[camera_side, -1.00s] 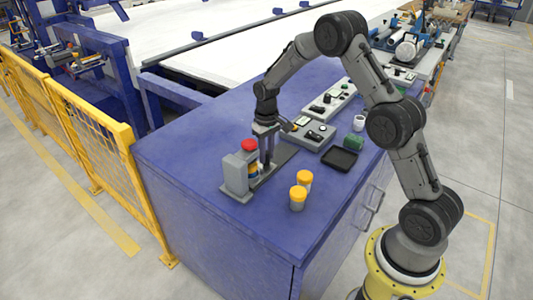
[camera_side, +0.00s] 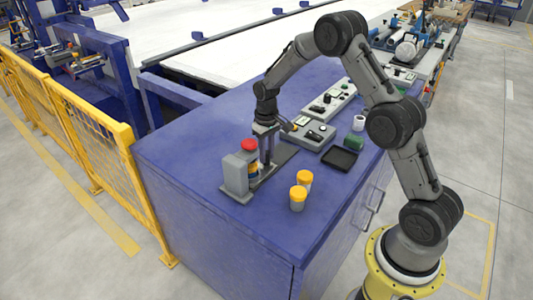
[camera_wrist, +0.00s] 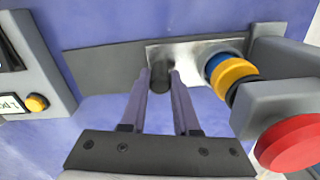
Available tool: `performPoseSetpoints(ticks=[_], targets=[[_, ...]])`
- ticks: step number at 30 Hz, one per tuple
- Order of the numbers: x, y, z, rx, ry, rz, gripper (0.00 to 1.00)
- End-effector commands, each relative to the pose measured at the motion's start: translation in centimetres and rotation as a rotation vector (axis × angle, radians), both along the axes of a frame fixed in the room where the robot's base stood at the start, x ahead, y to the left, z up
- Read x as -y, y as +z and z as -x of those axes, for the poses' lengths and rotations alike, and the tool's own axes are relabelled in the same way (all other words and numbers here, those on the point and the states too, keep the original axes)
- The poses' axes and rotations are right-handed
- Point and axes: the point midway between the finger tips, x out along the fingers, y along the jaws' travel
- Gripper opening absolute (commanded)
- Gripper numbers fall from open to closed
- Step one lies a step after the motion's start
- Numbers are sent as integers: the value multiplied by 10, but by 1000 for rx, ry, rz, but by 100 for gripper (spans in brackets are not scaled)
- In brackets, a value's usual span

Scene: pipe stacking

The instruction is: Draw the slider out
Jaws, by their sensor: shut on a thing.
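The slider (camera_wrist: 196,52) is a shiny metal plate lying in a dark grey track (camera_wrist: 105,65), with its right end running under the grey housing (camera_wrist: 283,62). A dark round knob (camera_wrist: 160,84) stands on the plate's left part. My gripper (camera_wrist: 159,76) is shut on this knob, one finger on each side. In the side view, my gripper (camera_side: 267,160) points down at the track, just right of the housing (camera_side: 236,174). There it hides the knob and most of the slider.
Two yellow-capped jars (camera_side: 298,198) stand in front. A control box (camera_side: 307,133) and black tray (camera_side: 339,159) lie to the right. The blue tabletop's front left is clear.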

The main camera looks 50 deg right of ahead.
Motion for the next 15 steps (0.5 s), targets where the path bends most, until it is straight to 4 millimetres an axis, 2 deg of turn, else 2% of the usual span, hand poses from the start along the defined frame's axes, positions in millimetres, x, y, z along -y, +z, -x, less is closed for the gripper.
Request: performPoseSetpoints(ticks=[4, 12, 15], targets=[[19, 2, -2, 6, -4, 2, 0], [90, 2, -2, 7, -7, 4, 0], [106, 2, -2, 6, -4, 3, 0]])
